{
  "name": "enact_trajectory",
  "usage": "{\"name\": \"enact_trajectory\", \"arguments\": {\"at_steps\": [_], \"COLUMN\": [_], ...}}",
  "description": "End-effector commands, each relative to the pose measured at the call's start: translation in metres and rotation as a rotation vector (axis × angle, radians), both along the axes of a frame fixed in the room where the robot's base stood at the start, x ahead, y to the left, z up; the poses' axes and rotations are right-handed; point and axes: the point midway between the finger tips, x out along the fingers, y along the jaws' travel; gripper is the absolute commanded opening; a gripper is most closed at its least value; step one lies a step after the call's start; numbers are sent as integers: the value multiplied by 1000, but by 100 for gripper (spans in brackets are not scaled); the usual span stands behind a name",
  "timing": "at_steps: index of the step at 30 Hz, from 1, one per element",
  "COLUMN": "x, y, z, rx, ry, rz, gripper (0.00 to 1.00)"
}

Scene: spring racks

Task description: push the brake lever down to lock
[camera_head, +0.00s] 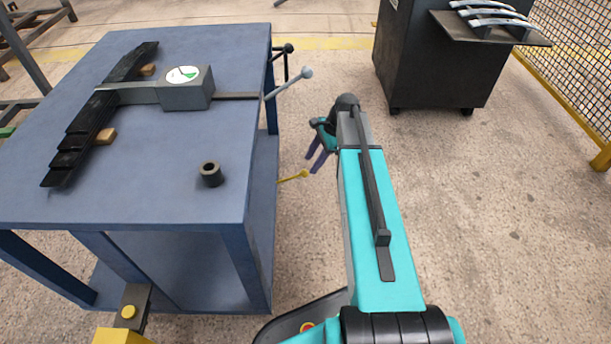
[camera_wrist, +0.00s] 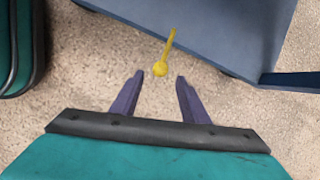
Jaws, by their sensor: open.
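A yellow lever with a round knob (camera_head: 304,174) sticks out from the right side of the blue table, below its top. It is likely the brake lever. In the wrist view the yellow lever (camera_wrist: 170,45) points toward my gripper, its knob near the gap between the fingertips. My gripper (camera_head: 315,160) has purple fingers spread apart and empty, close to the knob and to its right in the head view. The open fingers also show in the wrist view (camera_wrist: 159,88). I cannot tell their height difference or whether they touch.
The blue table (camera_head: 130,205) bears a black leaf spring (camera_head: 72,157), a grey gauge box (camera_head: 187,97) and a dark ring (camera_head: 210,175). A grey-knobbed lever (camera_head: 290,84) and a black-knobbed lever (camera_head: 280,52) jut from its right edge. A dark cabinet (camera_head: 435,70) stands behind. Floor at right is clear.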

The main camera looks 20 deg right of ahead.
Motion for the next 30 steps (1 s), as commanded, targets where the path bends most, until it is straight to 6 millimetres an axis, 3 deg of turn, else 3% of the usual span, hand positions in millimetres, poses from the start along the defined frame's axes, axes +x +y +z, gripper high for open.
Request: {"name": "enact_trajectory", "arguments": {"at_steps": [6, 15, 29, 30], "x": [4, 9, 10, 10], "y": [12, 25, 28, 28], "z": [-33, -64, -70, -70], "rx": [1, 0, 0, 0], "ry": [1, 1, 0, 0], "rz": [0, 0, 0, 0], "gripper": [41, 41, 41, 38]}}
